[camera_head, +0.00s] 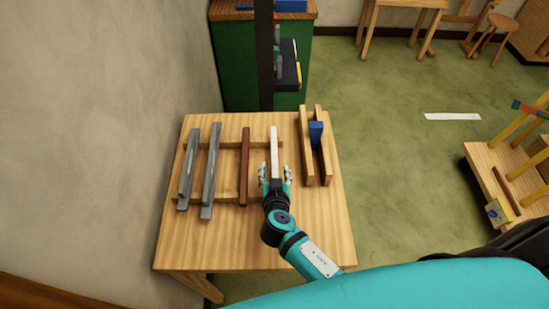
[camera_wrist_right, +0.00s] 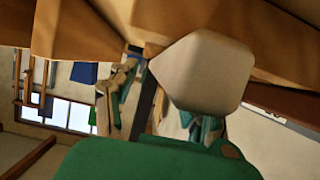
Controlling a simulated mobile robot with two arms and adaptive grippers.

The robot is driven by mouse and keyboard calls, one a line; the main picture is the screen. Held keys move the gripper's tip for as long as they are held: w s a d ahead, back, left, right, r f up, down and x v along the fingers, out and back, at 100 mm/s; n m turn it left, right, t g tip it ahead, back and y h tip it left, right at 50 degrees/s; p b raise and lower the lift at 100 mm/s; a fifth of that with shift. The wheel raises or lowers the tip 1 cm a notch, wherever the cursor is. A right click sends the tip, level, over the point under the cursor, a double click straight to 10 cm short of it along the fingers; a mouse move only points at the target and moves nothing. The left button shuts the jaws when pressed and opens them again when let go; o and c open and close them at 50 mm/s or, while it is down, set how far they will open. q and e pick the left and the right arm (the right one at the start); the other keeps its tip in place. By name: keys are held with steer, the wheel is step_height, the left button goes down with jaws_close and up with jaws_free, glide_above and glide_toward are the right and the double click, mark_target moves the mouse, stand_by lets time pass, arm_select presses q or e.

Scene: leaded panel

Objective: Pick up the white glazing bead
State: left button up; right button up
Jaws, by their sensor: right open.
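The white glazing bead (camera_head: 274,146) is a pale bar lying lengthwise across the wooden rails on the table. My right gripper (camera_head: 274,173) is open at the bead's near end, with one finger on each side of it. In the right wrist view the bead's blunt end (camera_wrist_right: 203,70) is close to the camera, and the open fingers (camera_wrist_right: 160,110) show behind and beside it. Whether the fingers touch the bead cannot be told. My left gripper is not in view.
A brown bar (camera_head: 244,165) lies left of the bead, and two grey bars (camera_head: 210,170) lie further left. A wooden holder with a blue block (camera_head: 316,134) stands to the right. The front of the table (camera_head: 200,245) is clear. A dark post rises behind the table.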

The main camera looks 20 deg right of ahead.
steer(key=shift+w+d+f, duration=0.15)
steer(key=shift+w+f, duration=0.1)
steer(key=shift+w, duration=0.15)
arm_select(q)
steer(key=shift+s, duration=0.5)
arm_select(e)
steer(key=shift+s, duration=0.1)
steer(key=shift+c, duration=1.3)
jaws_close()
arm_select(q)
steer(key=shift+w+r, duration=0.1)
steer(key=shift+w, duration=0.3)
arm_select(e)
steer(key=shift+r, duration=0.1)
